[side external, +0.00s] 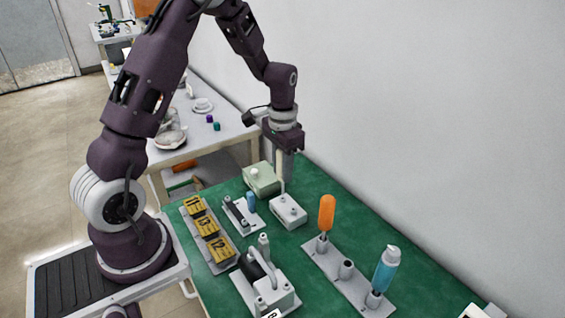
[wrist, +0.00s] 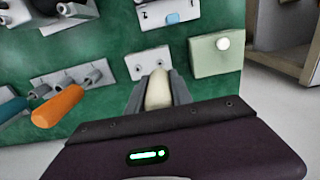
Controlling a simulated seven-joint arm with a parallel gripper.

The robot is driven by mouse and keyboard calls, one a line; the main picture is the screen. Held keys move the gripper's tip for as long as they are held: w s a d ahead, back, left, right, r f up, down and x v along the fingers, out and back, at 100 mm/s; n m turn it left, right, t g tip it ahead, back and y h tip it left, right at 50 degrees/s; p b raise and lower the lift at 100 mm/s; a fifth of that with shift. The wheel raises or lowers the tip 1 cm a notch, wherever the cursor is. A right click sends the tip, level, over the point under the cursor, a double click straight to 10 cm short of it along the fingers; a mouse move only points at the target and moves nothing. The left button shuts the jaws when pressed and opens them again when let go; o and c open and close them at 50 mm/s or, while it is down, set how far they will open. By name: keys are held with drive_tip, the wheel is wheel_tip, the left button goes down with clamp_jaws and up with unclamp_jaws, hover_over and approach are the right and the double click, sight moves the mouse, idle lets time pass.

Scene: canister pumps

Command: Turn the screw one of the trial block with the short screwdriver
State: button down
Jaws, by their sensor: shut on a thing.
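My gripper (side external: 282,150) points down over the green table. It is shut on a cream-handled tool (side external: 280,164), which I take for the short screwdriver. In the wrist view the cream handle (wrist: 158,90) sits between the two grey fingers (wrist: 157,97). A thin shaft runs down from it to the white block (side external: 289,212), likely the trial block. This block also shows in the wrist view (wrist: 136,68), partly behind the handle and fingers. I cannot tell whether the tip touches a screw, nor which screw is screw one.
A pale green box (side external: 262,180) with a white knob stands close behind the block. A tool stand (side external: 318,260) holds an orange handle (side external: 326,212) and a blue one (side external: 386,268); its middle socket (side external: 346,269) is empty. Yellow numbered blocks (side external: 207,227) and pump parts (side external: 262,275) lie to the left.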

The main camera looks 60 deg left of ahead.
drive_tip(key=shift+f, duration=0.6)
drive_tip(key=shift+f+m, duration=0.2)
drive_tip(key=shift+m, duration=0.7)
drive_tip(key=m, duration=0.3)
drive_tip(key=shift+a+m, duration=0.1)
drive_tip(key=shift+m, duration=0.3)
drive_tip(key=m, duration=0.3)
drive_tip(key=shift+m, duration=0.4)
drive_tip(key=m, duration=0.9)
drive_tip(key=shift+r, duration=1.5)
